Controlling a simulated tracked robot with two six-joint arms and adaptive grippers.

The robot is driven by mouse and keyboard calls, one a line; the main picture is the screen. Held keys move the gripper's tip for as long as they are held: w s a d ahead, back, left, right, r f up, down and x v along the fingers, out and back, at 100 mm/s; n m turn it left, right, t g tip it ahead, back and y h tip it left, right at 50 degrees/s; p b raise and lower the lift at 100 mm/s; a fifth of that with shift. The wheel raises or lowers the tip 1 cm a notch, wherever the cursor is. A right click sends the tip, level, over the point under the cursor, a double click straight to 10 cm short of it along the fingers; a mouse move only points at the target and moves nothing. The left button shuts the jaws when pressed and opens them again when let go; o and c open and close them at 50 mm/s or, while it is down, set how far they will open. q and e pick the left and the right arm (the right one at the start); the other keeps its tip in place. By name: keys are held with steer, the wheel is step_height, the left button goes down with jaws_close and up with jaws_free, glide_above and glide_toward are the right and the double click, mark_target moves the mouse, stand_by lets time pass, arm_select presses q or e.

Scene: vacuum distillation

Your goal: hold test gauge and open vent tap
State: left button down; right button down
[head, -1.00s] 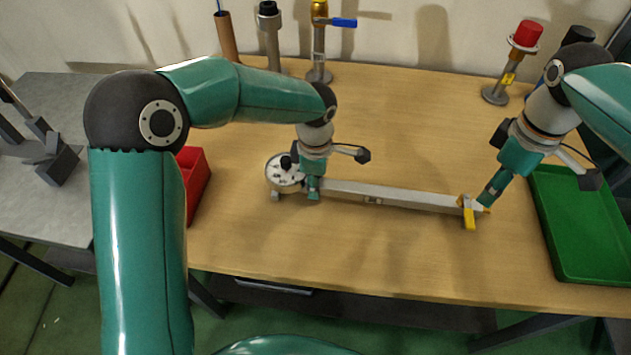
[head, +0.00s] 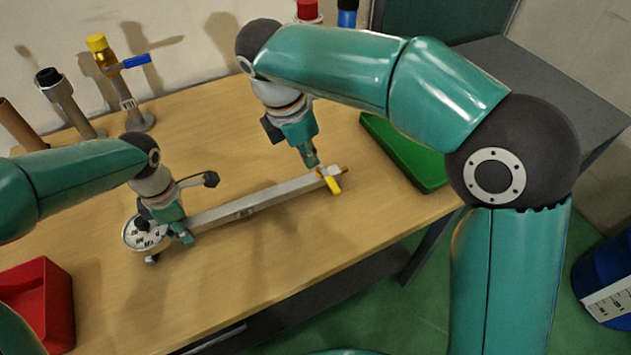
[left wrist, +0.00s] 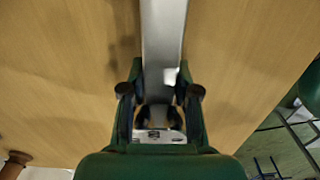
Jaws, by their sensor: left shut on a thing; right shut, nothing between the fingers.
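The test gauge has a round white dial (head: 146,232) and a long grey bar (head: 255,203) lying across the table in the head view. The vent tap (head: 332,180), with a yellow handle, is at the bar's right end. My left gripper (head: 183,237) is shut on the gauge bar beside the dial; the bar (left wrist: 163,40) also runs between its fingers (left wrist: 159,108) in the left wrist view. My right gripper (head: 313,163) is shut and empty, just above and left of the yellow handle. Whether its tip touches the tap I cannot tell.
A red bin (head: 40,305) is at the near left. A green tray (head: 405,155) lies at the right, partly behind my right arm. Several upright fittings, one with a blue lever (head: 137,61), stand along the back. The table (head: 215,285) in front of the bar is clear.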

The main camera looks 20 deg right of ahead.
mark_target(329, 179)
steer(key=shift+d+f, duration=0.1)
steer(key=shift+f, duration=0.05)
steer(key=x, duration=0.9)
steer(key=shift+d+f, duration=0.1)
steer(key=shift+f, duration=0.3)
